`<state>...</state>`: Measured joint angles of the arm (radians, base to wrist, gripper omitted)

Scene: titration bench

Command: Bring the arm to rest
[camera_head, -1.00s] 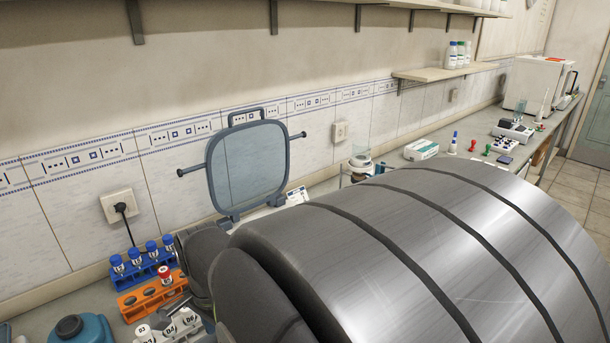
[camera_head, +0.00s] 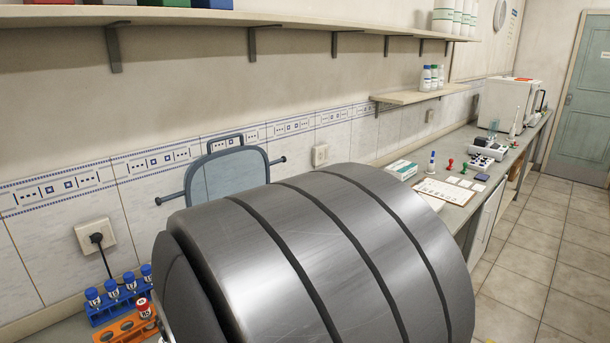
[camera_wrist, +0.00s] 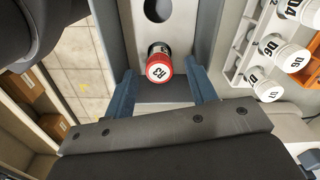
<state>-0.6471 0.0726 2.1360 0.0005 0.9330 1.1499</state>
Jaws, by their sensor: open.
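My gripper (camera_wrist: 164,82) is open in the wrist view, with its two blue fingers apart. A red-capped vial marked R3 (camera_wrist: 159,66) shows just ahead of and between the fingers. It stands at a grey holder with an empty round hole; I cannot tell whether the fingers touch it. My large metal arm link (camera_head: 320,260) fills the lower middle of the head view and hides the bench behind it. My gripper does not show in the head view.
White-capped vials (camera_wrist: 271,47) stand in a rack at right in the wrist view. In the head view, a blue rack (camera_head: 125,303), an orange rack (camera_head: 122,329) and a blue-framed shield (camera_head: 236,173) are near the arm. A card (camera_head: 447,190) and instruments lie along the bench.

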